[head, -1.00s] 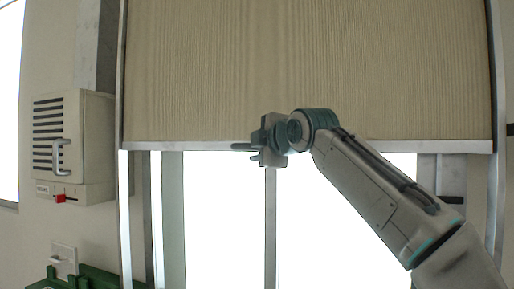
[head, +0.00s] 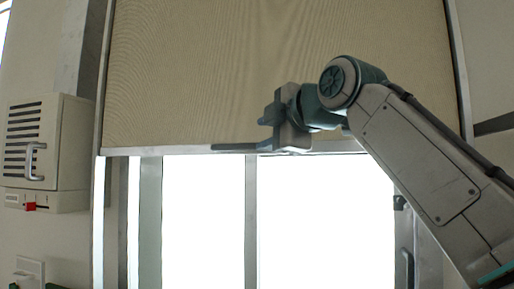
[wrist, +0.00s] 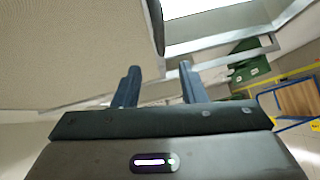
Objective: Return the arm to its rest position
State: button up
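My gripper (head: 266,131) is in front of the lower part of a beige blind (head: 190,70), pointing left in the head view. In the wrist view its two dark fingers (wrist: 158,76) stand apart with nothing between them, so it is open and empty. A dark bar (head: 232,147) lies along the blind's bottom edge, left of the fingers. A dark curved piece (wrist: 156,26) shows beyond the fingertips in the wrist view; I cannot tell if it is the same bar. My arm is bent and reaches in from the lower right.
Bright window panes (head: 200,220) lie below the blind, in a metal frame. A vented wall box (head: 45,140) with a handle and red switch is at left. The wrist view shows a green object (wrist: 248,58) and a wooden-panelled cart (wrist: 298,100) at right.

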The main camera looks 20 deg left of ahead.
jog(key=shift+s+d, duration=0.15)
dwell(0.4)
